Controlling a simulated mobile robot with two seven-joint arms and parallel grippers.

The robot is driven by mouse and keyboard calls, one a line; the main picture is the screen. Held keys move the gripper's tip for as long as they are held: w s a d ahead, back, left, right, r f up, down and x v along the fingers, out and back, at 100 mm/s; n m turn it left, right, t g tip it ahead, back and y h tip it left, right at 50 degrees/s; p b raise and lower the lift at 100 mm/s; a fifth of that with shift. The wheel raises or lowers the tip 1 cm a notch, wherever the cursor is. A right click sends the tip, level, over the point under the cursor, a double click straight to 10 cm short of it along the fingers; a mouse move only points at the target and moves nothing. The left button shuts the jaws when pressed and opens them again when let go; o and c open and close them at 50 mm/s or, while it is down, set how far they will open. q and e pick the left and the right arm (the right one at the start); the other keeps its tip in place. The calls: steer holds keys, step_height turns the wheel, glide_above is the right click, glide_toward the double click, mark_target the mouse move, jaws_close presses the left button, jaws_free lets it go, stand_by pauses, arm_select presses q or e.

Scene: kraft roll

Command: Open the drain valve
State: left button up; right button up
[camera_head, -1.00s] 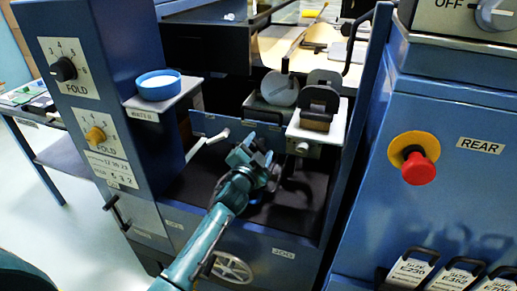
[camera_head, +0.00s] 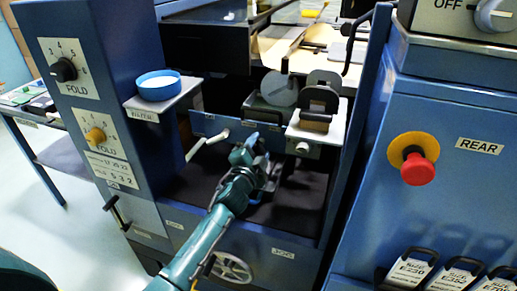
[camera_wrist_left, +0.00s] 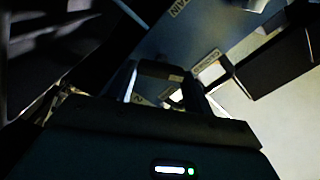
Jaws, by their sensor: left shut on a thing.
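My left gripper (camera_head: 250,148) is in the dark recess of the blue machine, in front of the blue strip below the roller unit. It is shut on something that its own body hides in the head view. In the left wrist view a dark bar (camera_wrist_left: 160,69) spans between the fingers; I cannot tell for certain that it is the drain valve's handle. A partly cut-off label ending in "AIN" (camera_wrist_left: 178,7) is on the blue panel beyond. A white lever (camera_head: 206,143) stands just left of the gripper, apart from it. My right gripper is out of view.
A blue dish (camera_head: 159,84) sits on a small shelf at upper left. Fold dials (camera_head: 64,70) are on the left column. A red stop button (camera_head: 417,169) is on the right cabinet. A spoked handwheel (camera_head: 233,269) is low in front. The recess floor (camera_head: 300,203) is clear at right.

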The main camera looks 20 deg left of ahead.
arm_select(q)
steer(key=shift+f+m, duration=0.1)
steer(key=shift+m, duration=1)
steer(key=o, duration=1)
steer(key=s, duration=1.3)
steer(key=shift+s+a+p, duration=0.1)
steer(key=shift+a+p, duration=0.15)
steer(key=shift+p, duration=0.1)
